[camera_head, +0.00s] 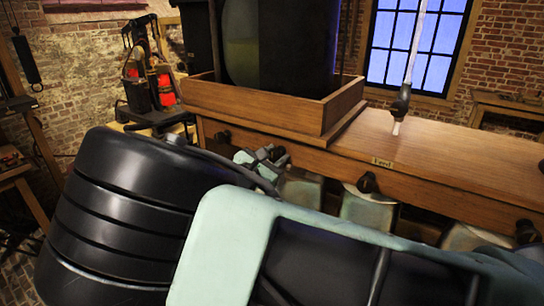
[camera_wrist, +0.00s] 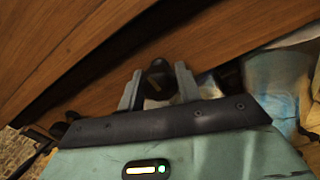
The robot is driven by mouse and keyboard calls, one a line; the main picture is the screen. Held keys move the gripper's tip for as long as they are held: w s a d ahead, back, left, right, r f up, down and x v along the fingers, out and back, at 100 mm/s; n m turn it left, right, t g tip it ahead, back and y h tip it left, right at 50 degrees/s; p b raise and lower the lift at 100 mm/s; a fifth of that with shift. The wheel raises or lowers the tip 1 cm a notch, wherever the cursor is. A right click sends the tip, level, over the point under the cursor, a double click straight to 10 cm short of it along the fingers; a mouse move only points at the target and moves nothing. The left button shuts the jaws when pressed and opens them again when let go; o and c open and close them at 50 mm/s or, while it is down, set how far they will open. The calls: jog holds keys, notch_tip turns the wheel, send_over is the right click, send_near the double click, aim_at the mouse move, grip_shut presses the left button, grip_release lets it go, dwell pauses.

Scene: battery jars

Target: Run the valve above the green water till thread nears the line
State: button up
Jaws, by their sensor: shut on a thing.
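My gripper (camera_wrist: 158,86) is shut on a dark valve (camera_wrist: 158,72), with one pale finger on each side of its knob. In the head view my gripper (camera_head: 262,158) is at the front face of the wooden bench, beside a dark valve knob (camera_head: 281,156). A pale jar (camera_head: 300,188) stands below that part of the bench, partly hidden by my arm. Another pale greenish jar (camera_head: 368,208) stands to its right under another valve (camera_head: 367,182). The wrist view shows a bluish, cloudy jar (camera_wrist: 272,82) right of my gripper. I cannot make out any thread or line at the held valve.
A large dark tank (camera_head: 285,45) with yellow-green liquid sits in a wooden tray (camera_head: 255,106) on the bench (camera_head: 450,160). More valves line the front, one at left (camera_head: 222,138) and one at right (camera_head: 527,231). A pale tube (camera_head: 415,50) hangs above a dark fitting (camera_head: 400,101).

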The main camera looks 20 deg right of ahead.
jog(key=n+p, duration=0.1)
jog(key=p, duration=0.1)
jog(key=n+p, duration=0.4)
jog(key=shift+r, duration=0.25)
jog(key=shift+f+n+p, duration=0.15)
jog(key=shift+n+p, duration=0.35)
jog(key=shift+n, duration=0.1)
jog(key=shift+f, duration=0.15)
jog(key=shift+r+n+p, duration=0.2)
jog(key=shift+n+p, duration=0.5)
jog(key=shift+n, duration=0.1)
jog(key=shift+f+n+b, duration=0.2)
jog(key=shift+n+b, duration=0.1)
jog(key=shift+n, duration=0.6)
dwell(4.7)
